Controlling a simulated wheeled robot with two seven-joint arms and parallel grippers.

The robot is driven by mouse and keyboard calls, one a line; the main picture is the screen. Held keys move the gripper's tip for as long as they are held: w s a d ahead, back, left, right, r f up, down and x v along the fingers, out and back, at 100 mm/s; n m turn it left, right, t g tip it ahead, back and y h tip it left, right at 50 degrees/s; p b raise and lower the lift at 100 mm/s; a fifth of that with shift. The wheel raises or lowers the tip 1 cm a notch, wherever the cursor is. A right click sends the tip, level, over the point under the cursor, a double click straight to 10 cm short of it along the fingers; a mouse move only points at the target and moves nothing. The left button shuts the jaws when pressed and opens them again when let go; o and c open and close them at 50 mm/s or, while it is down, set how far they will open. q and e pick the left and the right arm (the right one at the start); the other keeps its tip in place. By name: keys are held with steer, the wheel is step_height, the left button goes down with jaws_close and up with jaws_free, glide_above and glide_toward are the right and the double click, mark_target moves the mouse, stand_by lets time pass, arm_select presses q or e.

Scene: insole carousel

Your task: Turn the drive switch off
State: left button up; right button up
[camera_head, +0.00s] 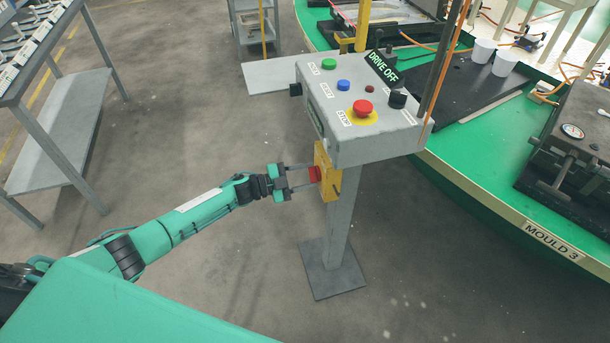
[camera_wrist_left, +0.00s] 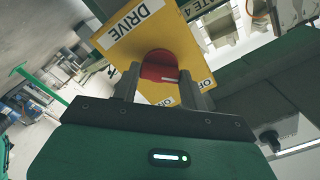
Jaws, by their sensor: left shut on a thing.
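The drive switch is a red knob (camera_head: 315,174) on a yellow plate (camera_head: 327,172), fixed to the post under the grey control box (camera_head: 375,144). In the left wrist view the red knob (camera_wrist_left: 160,68) sits on the yellow plate (camera_wrist_left: 137,35), which reads "DRIVE". My left gripper (camera_head: 312,176) reaches in from the left, with its fingers on both sides of the knob, shut on it. In the left wrist view the left gripper (camera_wrist_left: 160,80) hides part of the plate's lower lettering. A black "DRIVE OFF" sign (camera_head: 382,67) stands on the box. My right gripper is not seen.
The box top has a red stop button (camera_head: 363,108), a green button (camera_head: 328,64), a blue button (camera_head: 343,85) and a black knob (camera_head: 397,99). The green carousel (camera_head: 460,180) is at right. A grey rack (camera_head: 70,130) stands at left.

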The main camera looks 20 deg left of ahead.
arm_select(q)
steer(key=o, duration=1)
steer(key=b+v, duration=0.1)
steer(key=v, duration=1.3)
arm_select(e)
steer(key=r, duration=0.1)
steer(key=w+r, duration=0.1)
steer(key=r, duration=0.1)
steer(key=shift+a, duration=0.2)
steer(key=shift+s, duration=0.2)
